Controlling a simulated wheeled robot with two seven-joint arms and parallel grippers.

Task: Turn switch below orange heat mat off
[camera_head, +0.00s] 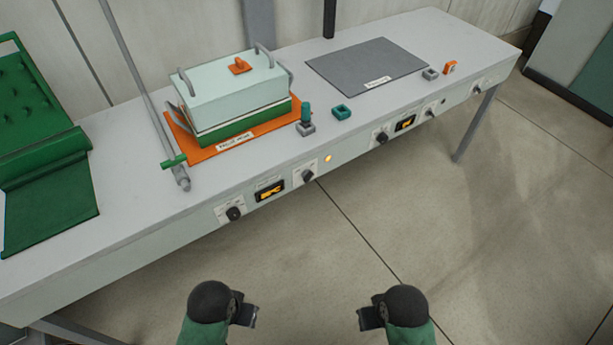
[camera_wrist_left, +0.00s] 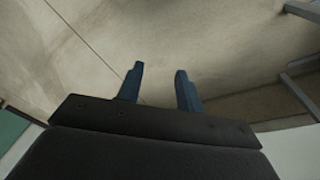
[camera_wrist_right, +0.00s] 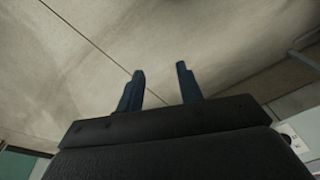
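The orange heat mat (camera_head: 206,153) lies on the bench under a pale green lidded box (camera_head: 236,92). On the bench front below it are a dark rotary switch (camera_head: 235,213), a small lit amber display (camera_head: 270,191) and another dark rotary switch (camera_head: 307,175). An amber lamp (camera_head: 327,158) glows right of them. The exact knob positions are too small to read. My left gripper (camera_head: 246,316) and right gripper (camera_head: 369,318) are low in front of the bench, away from the switches. The left wrist view (camera_wrist_left: 160,72) and right wrist view (camera_wrist_right: 160,70) show both open and empty.
A grey mat (camera_head: 367,66) lies farther right, with another display (camera_head: 405,123) and several knobs below it. Small teal, grey and orange parts sit near the front edge. Floor before the bench is clear.

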